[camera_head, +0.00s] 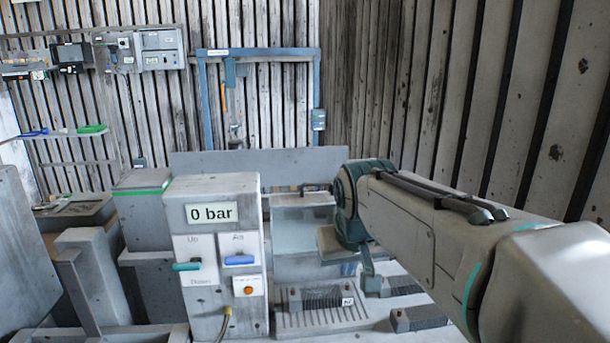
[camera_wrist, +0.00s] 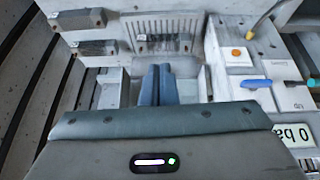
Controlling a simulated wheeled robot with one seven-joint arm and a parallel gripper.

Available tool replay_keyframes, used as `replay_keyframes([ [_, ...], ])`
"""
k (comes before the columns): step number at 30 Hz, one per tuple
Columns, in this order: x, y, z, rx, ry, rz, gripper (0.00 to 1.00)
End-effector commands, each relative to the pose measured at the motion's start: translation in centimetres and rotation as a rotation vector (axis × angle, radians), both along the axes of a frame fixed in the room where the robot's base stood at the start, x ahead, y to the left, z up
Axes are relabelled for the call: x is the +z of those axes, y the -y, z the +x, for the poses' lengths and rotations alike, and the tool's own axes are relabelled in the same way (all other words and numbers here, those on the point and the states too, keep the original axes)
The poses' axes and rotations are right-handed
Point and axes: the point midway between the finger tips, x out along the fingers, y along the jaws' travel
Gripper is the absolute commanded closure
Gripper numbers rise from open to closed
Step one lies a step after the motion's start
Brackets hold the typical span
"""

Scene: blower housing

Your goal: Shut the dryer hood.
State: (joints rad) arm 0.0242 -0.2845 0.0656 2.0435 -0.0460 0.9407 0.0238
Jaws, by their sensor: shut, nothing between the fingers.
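What looks like the dryer hood (camera_head: 303,240) is a pale grey, box-like cover with a translucent front. It stands behind a slatted tray (camera_head: 322,318) right of the "0 bar" control box; its exact angle is hard to tell. My gripper (camera_head: 371,284) points down close by the hood's right side, its fingers together and empty. In the wrist view the blue-grey fingers (camera_wrist: 157,84) are side by side in front of a pale surface, with the slatted tray (camera_wrist: 160,32) beyond them. I cannot tell whether they touch the hood.
The control box (camera_head: 212,255) carries a green lever, a blue lever and an orange button, left of the hood. Dark ribbed blocks (camera_head: 418,318) lie on the bench right of the tray. A low grey panel (camera_head: 240,163) stands behind. A plank wall (camera_head: 480,110) closes the right side.

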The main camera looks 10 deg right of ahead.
Motion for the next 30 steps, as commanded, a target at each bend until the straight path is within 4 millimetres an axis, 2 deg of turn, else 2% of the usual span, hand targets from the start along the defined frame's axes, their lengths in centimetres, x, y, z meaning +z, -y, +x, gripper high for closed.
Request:
replay_keyframes([
  [1,1.1,-0.2,2.3,0.003,0.013,-0.003,1.0],
  [9,6.4,-1.0,13.2,0.02,0.099,-0.01,1.0],
  [18,9.8,-1.1,24.2,0.019,0.196,0.009,1.0],
  [24,10.7,-0.4,30.1,0.004,0.256,0.035,1.0],
  [30,11.0,0.3,33.3,-0.012,0.296,0.052,1.0],
])
